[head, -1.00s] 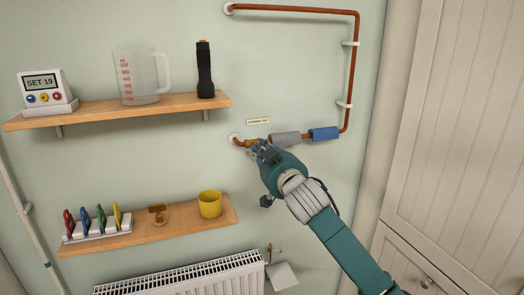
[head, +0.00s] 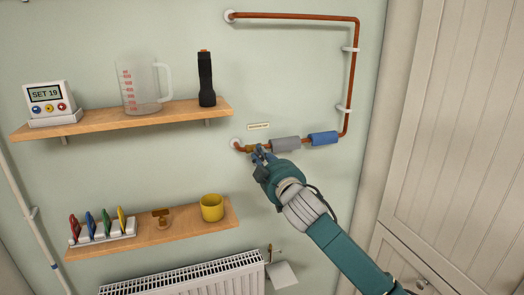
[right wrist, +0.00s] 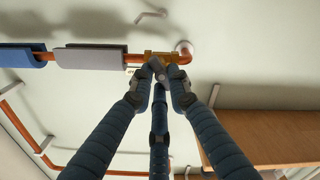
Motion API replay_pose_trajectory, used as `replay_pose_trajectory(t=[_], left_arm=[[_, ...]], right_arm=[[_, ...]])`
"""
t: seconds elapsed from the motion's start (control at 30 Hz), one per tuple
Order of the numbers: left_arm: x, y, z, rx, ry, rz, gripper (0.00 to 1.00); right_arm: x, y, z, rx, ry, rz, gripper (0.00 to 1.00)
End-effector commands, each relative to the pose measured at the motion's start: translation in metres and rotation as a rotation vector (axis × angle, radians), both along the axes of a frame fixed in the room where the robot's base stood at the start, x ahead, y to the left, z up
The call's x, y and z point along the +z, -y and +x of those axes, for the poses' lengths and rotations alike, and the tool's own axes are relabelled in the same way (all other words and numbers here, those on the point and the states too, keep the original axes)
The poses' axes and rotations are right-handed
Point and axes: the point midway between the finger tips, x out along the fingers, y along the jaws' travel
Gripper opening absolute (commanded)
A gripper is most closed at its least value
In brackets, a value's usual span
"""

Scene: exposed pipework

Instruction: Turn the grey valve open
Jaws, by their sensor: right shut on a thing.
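The brass valve body (right wrist: 160,57) sits on the copper pipe near its wall end in the right wrist view; its grey handle (right wrist: 157,70) is between my fingertips. My right gripper (head: 259,152) is at this valve in the head view, and it also shows in the right wrist view (right wrist: 158,76). Its three fingers are shut on the grey handle. In the head view, the hand hides the handle and part of the brass body. The handle's exact angle is hard to tell. My left gripper is not in view.
A grey sleeve (head: 286,144) and a blue sleeve (head: 323,138) wrap the pipe right of the valve. A small label (head: 258,127) is above it. Shelves (head: 135,121) hold a jug, torch and timer at left. A radiator (head: 190,280) is below.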

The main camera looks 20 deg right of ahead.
Motion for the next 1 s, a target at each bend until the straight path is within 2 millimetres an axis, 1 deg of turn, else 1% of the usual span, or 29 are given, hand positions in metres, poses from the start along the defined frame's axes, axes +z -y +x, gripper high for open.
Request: replay_pose_trajectory(t=[0.03, 0.5, 0.8, 1.0], left_arm=[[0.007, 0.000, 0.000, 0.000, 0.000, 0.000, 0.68], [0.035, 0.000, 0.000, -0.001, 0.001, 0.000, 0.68], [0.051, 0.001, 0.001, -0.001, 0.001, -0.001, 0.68], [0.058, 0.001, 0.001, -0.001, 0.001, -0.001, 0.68]], right_arm=[[0.002, 0.000, 0.000, 0.001, -0.001, -0.045, 0.00], [0.002, -0.003, 0.000, 0.000, 0.015, -0.493, 0.00], [0.001, -0.005, 0.000, 0.000, 0.025, -0.759, 0.00], [0.000, -0.006, 0.000, 0.001, 0.029, -0.894, 0.00]])
